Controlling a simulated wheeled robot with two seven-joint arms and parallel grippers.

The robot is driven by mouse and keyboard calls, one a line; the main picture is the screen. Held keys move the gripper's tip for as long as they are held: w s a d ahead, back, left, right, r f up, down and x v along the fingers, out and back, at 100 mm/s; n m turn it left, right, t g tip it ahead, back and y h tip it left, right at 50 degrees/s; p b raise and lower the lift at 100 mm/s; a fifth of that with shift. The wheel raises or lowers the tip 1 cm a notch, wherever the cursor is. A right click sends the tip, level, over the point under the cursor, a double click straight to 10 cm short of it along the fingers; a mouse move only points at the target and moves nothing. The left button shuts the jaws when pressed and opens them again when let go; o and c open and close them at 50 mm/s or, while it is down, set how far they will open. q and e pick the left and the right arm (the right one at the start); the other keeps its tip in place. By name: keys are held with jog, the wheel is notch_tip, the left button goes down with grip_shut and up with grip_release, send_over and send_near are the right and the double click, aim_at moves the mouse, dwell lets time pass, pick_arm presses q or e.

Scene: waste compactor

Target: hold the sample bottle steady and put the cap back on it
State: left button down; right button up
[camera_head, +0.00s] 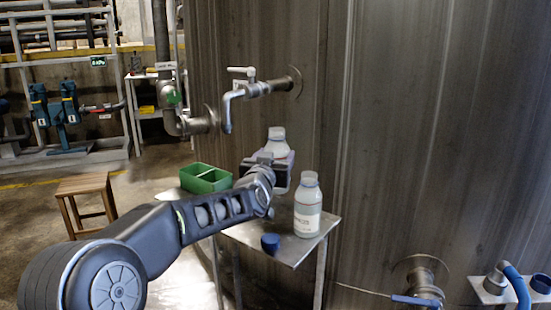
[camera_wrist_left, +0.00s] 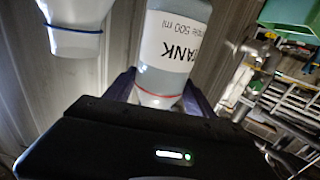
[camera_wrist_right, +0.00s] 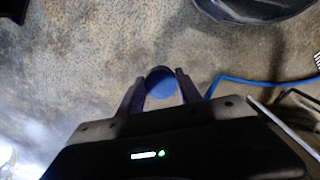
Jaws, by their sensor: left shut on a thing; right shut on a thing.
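My left gripper (camera_head: 272,168) is shut on a clear sample bottle (camera_head: 279,142) with a white label, upright near the back of the small metal table. The bottle's top shows no blue cap. In the left wrist view the labelled bottle (camera_wrist_left: 172,50) sits between the fingers. The gripper hides its lower part in the head view, so I cannot tell whether it touches the table. My right gripper (camera_wrist_right: 160,88) is shut on a round blue cap (camera_wrist_right: 160,80), over the floor in its wrist view. The right arm is outside the head view.
A second labelled bottle (camera_head: 307,208) stands on the metal table (camera_head: 296,248), with another blue cap (camera_head: 270,243) near the front edge. A tap (camera_head: 240,92) juts from the tank wall above. A blue-handled valve (camera_head: 418,298) is lower right.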

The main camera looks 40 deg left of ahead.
pick_arm(q)
jog(key=shift+r, duration=0.15)
jog(key=c, duration=0.9)
grip_release()
grip_shut()
